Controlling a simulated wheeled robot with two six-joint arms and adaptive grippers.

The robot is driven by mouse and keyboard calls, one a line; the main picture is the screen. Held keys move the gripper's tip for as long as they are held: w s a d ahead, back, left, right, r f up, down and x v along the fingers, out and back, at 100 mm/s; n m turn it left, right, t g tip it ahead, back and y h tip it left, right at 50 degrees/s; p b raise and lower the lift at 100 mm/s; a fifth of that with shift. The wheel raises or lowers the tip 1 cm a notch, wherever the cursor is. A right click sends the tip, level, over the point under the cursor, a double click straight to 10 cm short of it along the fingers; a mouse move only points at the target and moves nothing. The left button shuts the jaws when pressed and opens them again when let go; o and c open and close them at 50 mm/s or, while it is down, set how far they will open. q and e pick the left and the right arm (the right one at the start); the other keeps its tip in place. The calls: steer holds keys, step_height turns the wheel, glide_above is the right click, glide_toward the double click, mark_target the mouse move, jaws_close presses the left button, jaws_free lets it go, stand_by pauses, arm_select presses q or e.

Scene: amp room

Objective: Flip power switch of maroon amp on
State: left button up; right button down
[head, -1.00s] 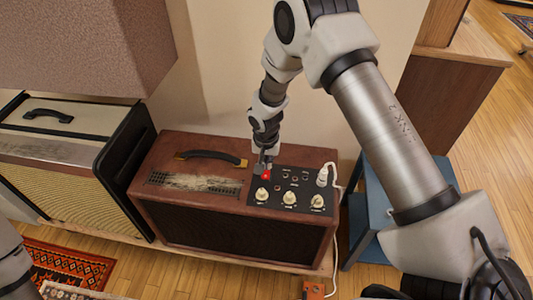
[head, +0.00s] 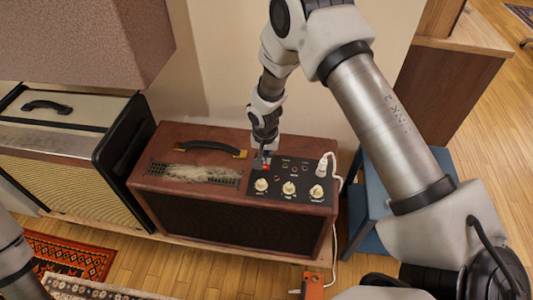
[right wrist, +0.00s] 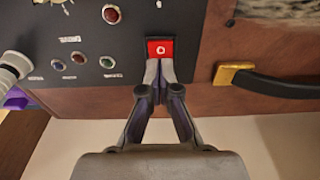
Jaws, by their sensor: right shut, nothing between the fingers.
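The maroon amp (head: 165,187) stands on a low wooden shelf, with a black control panel (head: 300,205) on the right part of its top. My right gripper (head: 261,163) is shut and empty, pointing down at the panel's back left corner. In the right wrist view, the closed fingertips (right wrist: 161,66) are at the edge of the red power switch (right wrist: 160,48), which bears a white circle mark. They look to touch it or hover just over it. In the head view the gripper hides most of the switch (head: 266,167). My left gripper is not in view.
White knobs (head: 289,188) line the panel's front, and a white plug with a cable (head: 322,166) sits at its right. A cream amp (head: 60,125) stands at the left. A blue stool (head: 372,205) is at the right, and a wall rises close behind.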

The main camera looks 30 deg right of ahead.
mark_target(265, 168)
steer(key=shift+s+a+r, duration=0.1)
steer(key=shift+s+a, duration=0.1)
steer(key=shift+s, duration=0.05)
step_height(265, 168, up, 6)
steer(key=p, duration=0.4)
steer(key=shift+s+a+f+p, duration=0.15)
steer(key=shift+f+p, duration=0.1)
steer(key=shift+p, duration=0.15)
step_height(265, 168, up, 8)
steer(key=s, duration=0.1)
steer(key=shift+a+r, duration=0.2)
steer(key=shift+a, duration=0.15)
